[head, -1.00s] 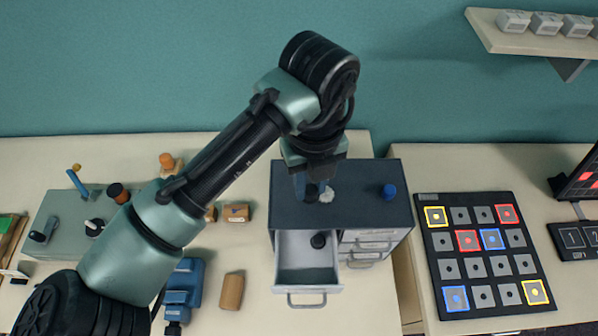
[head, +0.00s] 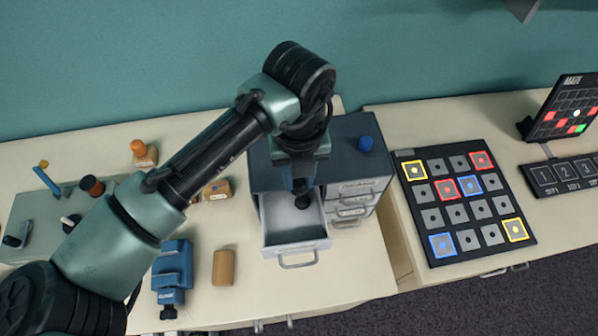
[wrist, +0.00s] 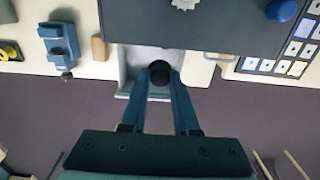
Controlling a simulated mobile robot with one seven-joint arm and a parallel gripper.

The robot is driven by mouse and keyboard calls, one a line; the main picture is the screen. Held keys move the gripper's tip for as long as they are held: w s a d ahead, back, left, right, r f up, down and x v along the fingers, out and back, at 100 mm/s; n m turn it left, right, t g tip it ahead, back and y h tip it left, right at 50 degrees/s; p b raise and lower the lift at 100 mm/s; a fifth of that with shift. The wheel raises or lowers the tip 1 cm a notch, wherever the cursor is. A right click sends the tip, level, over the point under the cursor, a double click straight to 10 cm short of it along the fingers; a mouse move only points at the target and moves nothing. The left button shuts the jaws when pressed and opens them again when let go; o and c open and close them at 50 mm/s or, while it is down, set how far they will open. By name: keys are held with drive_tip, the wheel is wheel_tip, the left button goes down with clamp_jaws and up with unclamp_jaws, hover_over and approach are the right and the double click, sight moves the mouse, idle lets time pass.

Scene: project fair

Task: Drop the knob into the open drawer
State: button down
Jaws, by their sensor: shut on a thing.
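My gripper (head: 301,192) is shut on a black round knob (head: 302,203). In the wrist view the knob (wrist: 160,74) sits between the two blue fingertips. The open drawer (head: 313,246) is a light grey box with a bar handle, pulled out of the dark cabinet on its left side. The fingertips and knob are over the drawer's opening, near the cabinet's front edge. The drawer also shows in the wrist view (wrist: 127,72) below the knob. Its floor right under the knob is hidden, and the knob's exact height above it is hard to tell.
The dark cabinet top (head: 340,140) carries a blue round knob (head: 366,143) and, in the wrist view, a pale gear-like piece (wrist: 185,4). Shut drawers (head: 352,211) are right of the open one. A blue device (head: 173,268) and wooden block (head: 223,267) stand left.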

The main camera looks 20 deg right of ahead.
sight(299, 183)
drive_tip(key=c, duration=0.6)
unclamp_jaws()
wheel_tip(299, 183, up, 13)
drive_tip(key=b, duration=0.3)
drive_tip(key=shift+b, duration=0.35)
